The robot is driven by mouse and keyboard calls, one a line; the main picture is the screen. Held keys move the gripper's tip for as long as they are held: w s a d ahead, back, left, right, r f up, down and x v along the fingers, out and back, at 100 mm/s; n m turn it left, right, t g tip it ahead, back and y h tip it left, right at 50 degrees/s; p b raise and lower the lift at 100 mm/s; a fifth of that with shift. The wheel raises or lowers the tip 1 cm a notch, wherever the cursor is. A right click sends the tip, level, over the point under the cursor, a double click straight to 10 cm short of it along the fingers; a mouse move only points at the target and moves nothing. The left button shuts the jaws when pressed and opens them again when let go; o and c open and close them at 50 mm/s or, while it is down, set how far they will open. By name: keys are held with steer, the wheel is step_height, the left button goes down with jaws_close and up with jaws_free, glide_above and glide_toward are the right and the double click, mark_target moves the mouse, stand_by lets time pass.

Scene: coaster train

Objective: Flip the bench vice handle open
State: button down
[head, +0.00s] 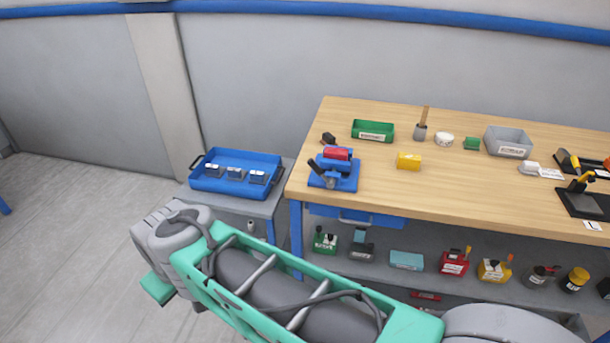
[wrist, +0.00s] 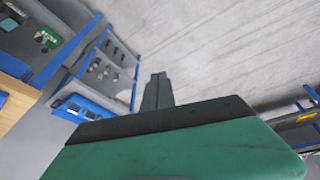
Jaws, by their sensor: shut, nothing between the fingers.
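The bench vice (head: 345,183) is blue and stands at the left front corner of the wooden workbench, with a red block (head: 337,153) at its top. A small dark lever, which looks like its handle (head: 313,165), sticks out at its left side; its exact position is too small to tell. My gripper (wrist: 157,80) shows in the wrist view with its dark fingers together and empty, over the grey floor. It is away from the vice, and in the head view my arm is at the lower left, in front of the bench. The vice is not clear in the wrist view.
A yellow block (head: 408,160), a green bin (head: 373,130) and a grey bin (head: 507,140) are on the bench. Several items fill the lower shelf. Floor at left is clear.

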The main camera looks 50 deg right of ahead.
mark_target(321, 172)
steer(key=w+d+f+n+t+h+b, duration=0.1)
steer(key=w+d+f+h+b, duration=0.15)
steer(key=d, duration=0.35)
steer(key=w+d+f+n+t+h+b, duration=0.1)
steer(key=w+d+f+b, duration=0.1)
steer(key=w+d+f, duration=0.3)
steer(key=s+d+n+h+b, duration=0.2)
steer(key=d+n+h, duration=0.1)
steer(key=d, duration=0.5)
steer(key=s+d+r+n+t+h+b, duration=0.1)
steer(key=d+n+h, duration=0.3)
steer(key=d, duration=0.5)
steer(key=s+d+r+n+t+h+b, duration=0.1)
steer(key=s+d+n+h+b, duration=0.2)
steer(key=d, duration=0.6)
steer(key=shift+r+n+h, duration=0.25)
steer(key=shift+n+h, duration=0.2)
steer(key=shift+n, duration=0.15)
steer(key=w+d+r+p, duration=0.1)
steer(key=w+d+p, duration=0.1)
steer(key=d, duration=0.7)
steer(key=shift+r+t, duration=0.3)
steer(key=shift+s, duration=0.1)
